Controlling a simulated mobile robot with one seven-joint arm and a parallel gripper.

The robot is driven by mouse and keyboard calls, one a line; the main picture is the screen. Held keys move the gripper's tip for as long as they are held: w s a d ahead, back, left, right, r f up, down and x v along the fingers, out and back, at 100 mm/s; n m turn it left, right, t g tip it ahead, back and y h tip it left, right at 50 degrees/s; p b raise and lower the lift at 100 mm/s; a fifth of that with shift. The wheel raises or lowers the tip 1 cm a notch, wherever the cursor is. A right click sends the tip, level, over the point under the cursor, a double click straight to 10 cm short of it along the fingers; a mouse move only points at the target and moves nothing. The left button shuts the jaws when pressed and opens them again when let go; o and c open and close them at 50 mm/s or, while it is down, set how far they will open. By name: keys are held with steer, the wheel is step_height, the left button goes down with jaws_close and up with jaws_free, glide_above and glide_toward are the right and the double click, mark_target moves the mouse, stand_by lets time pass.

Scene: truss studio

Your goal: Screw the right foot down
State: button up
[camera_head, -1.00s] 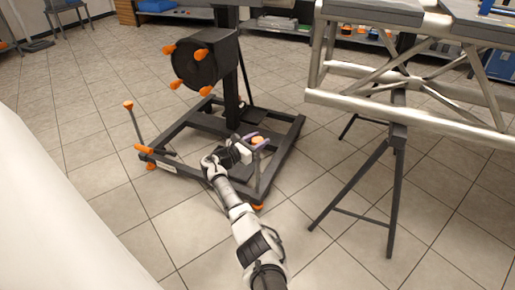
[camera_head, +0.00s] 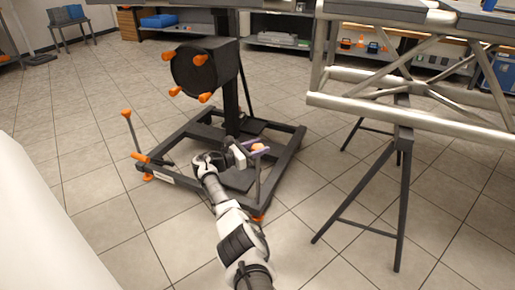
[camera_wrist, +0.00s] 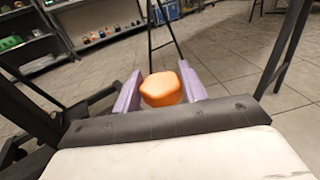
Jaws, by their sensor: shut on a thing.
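The right foot is a threaded upright rod (camera_head: 258,180) at the near right corner of the dark base frame (camera_head: 283,165). An orange knob (camera_head: 259,148) tops it, and an orange pad (camera_head: 257,218) shows below the frame corner. I cannot tell if the pad touches the floor. My gripper (camera_head: 257,148) is shut on the orange knob, reaching it from the left. In the wrist view the knob (camera_wrist: 162,89) sits between the two purple fingers, one on each side. The rod below the knob is hidden there.
The left foot has an orange knob (camera_head: 126,113) on a tall rod. A dark drum with orange handles (camera_head: 190,72) is on the column above the base. A trestle (camera_head: 375,190) holding a metal truss (camera_head: 420,105) stands to the right. Tiled floor is clear in front.

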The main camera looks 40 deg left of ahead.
steer(key=o, duration=1)
steer(key=shift+w, duration=0.15)
steer(key=shift+c, duration=0.2)
steer(key=p+v, duration=0.4)
steer(key=v, duration=1)
steer(key=shift+w+d, duration=0.1)
